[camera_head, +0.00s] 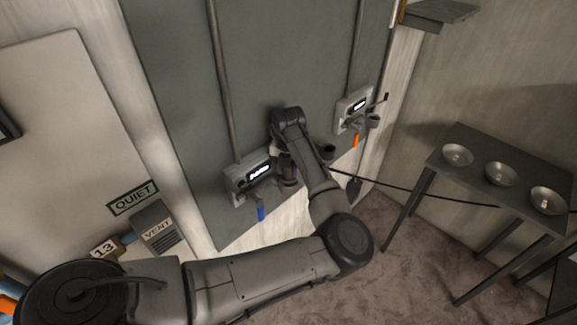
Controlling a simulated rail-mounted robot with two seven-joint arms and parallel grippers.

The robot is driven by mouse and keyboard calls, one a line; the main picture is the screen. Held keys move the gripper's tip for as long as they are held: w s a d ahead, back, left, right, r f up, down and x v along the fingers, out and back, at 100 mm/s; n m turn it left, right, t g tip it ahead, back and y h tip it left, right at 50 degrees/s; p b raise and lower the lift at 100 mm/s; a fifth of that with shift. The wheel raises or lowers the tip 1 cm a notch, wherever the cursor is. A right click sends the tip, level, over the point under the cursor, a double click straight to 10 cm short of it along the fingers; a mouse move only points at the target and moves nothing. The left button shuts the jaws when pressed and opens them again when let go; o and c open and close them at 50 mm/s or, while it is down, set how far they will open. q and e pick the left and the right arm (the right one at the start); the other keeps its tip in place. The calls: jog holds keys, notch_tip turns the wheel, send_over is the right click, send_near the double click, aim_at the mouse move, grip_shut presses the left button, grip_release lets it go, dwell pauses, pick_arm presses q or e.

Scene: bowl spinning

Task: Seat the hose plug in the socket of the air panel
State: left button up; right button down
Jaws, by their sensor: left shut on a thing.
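My left gripper (286,172) is at the right side of the left grey air panel (240,181), which has a lit display and a blue lever (261,214). The gripper is shut on the hose plug, which is mostly hidden by my own wrist and forearm. A thin black hose (420,193) runs from behind my forearm to the right. The socket is hidden behind the gripper, so I cannot tell whether the plug touches it or is inside it. My right gripper is not in view.
A second grey panel (352,108) with a lit display and an orange lever (355,140) is mounted to the right. A dark table (475,190) with three metal bowls stands at the right. A VENT box (157,228) is at lower left. Bare floor lies between.

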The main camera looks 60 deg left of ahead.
pick_arm(q)
jog(key=shift+f, duration=0.4)
dwell(0.6)
jog(key=o, duration=1.1)
jog(key=shift+c, duration=0.2)
notch_tip(320, 180, up, 14)
jog(key=shift+p, duration=0.4)
jog(key=shift+f, duration=0.15)
